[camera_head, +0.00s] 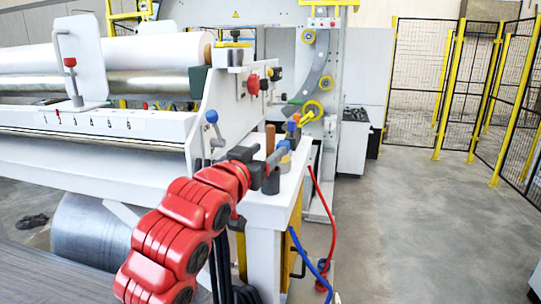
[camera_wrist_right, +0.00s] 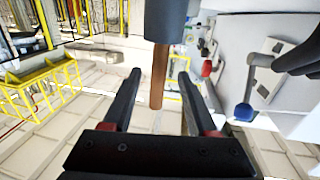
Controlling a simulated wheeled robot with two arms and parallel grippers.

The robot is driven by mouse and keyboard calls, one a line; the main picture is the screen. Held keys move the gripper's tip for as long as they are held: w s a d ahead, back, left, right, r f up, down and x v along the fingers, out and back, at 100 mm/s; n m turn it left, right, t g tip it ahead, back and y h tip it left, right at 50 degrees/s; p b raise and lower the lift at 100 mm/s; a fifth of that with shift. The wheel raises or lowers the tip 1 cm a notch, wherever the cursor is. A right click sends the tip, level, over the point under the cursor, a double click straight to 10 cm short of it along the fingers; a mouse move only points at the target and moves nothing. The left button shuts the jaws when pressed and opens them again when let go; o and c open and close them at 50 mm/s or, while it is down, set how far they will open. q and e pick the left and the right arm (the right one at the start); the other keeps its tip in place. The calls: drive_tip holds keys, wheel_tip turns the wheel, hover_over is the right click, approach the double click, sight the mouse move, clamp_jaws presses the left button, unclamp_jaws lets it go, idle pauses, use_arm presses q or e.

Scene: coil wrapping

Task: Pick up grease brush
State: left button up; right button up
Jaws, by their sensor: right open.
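The grease brush shows as a brown wooden handle (camera_head: 270,139) standing up from a dark grey cup (camera_head: 271,182) on the white ledge at the machine's end. Its bristle end is hidden in the cup. My right gripper (camera_head: 259,158) is beside the handle and cup. In the right wrist view the handle (camera_wrist_right: 158,85) appears between the two open fingers (camera_wrist_right: 158,74), with a gap on each side, and the cup (camera_wrist_right: 168,22) is at the top. I cannot tell how deep the handle sits between the fingers. My left gripper is out of view.
A blue-knobbed lever (camera_head: 212,117) and red knobs (camera_head: 253,84) stick out from the machine panel near my right arm. A pale roll (camera_head: 284,159) lies by the cup. Red and blue hoses hang below the ledge. Open floor (camera_head: 420,220) and yellow-posted fencing are at right.

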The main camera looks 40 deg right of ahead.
drive_tip(key=shift+w+d+p, duration=0.25)
drive_tip(key=shift+d+p, duration=0.2)
drive_tip(key=shift+p, duration=0.05)
drive_tip(key=p+x, duration=0.2)
drive_tip(key=x, duration=0.1)
drive_tip(key=shift+d+f, duration=0.25)
drive_tip(key=shift+w+d+f, duration=0.15)
drive_tip(key=shift+w+d, duration=0.1)
drive_tip(key=shift+d, duration=0.15)
drive_tip(key=shift+a, duration=0.1)
clamp_jaws()
